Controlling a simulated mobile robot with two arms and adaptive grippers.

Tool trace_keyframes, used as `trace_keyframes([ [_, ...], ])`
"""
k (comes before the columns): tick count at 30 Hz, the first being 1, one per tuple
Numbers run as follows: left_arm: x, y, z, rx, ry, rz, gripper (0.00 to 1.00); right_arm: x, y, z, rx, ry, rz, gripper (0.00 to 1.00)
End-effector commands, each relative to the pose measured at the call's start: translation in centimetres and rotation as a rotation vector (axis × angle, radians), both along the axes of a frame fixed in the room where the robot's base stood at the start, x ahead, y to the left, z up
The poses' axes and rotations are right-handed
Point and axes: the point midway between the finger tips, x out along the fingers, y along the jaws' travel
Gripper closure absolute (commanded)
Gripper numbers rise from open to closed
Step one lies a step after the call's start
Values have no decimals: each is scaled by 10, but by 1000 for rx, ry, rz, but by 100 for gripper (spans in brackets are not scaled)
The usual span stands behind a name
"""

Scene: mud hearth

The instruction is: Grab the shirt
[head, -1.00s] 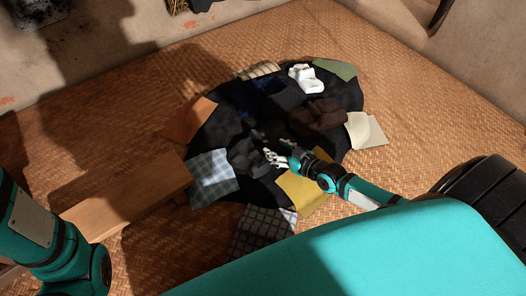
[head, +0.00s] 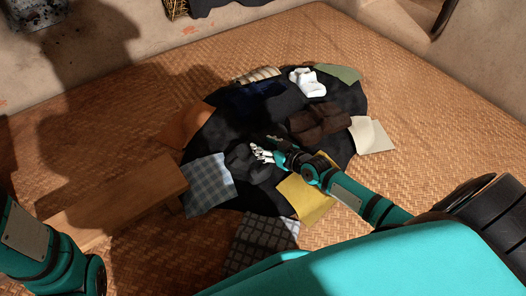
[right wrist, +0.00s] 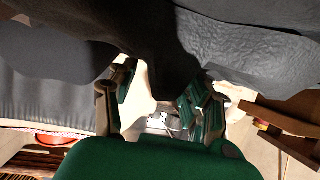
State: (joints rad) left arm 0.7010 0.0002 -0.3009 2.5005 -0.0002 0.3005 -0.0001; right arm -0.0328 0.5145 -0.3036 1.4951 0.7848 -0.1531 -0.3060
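A dark grey crumpled garment (head: 242,160), which may be the shirt, lies on a dark round cloth (head: 218,120) among other clothes. I cannot tell for sure which piece is the shirt. My right gripper (head: 261,152) is at the right edge of this garment, low over the pile. In the right wrist view the gripper (right wrist: 160,103) has its fingers apart. Dark fabric (right wrist: 165,70) hangs down in front of and partly between them, and I see no grip on it. My left arm is at the lower left; its gripper is out of view.
Around the pile lie a yellow cloth (head: 306,203), a blue checked cloth (head: 209,183), a brown garment (head: 322,120), a white item (head: 307,82) and a cream cloth (head: 371,135). A low wooden bench (head: 120,205) stands at left. The woven mat (head: 430,130) is clear at right.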

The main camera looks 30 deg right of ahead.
Motion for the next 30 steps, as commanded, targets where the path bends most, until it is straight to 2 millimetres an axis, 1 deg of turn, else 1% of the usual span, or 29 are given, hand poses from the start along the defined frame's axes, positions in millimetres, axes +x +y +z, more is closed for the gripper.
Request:
trace_keyframes([
  [1, 0, 0, 0, 0, 0, 0, 0, 0, 0, 0, 0, 0, 0, 59],
  [9, 0, 0, 0, 0, 0, 0, 0, 0, 0, 0, 0, 0, 0, 94],
  [11, 0, 0, 0, 0, 0, 0, 0, 0, 0, 0, 0, 0, 0, 100],
  [23, 0, 0, 1, 0, 1, 1, 0, 0, 0, 2, 0, -3, -1, 100],
  [26, 1, 0, 5, 0, 1, 1, 0, 0, 0, 7, 0, -3, -1, 100],
  [30, 1, 0, 17, 0, 2, 1, 0, 0, 0, 21, 0, -3, -1, 100],
])
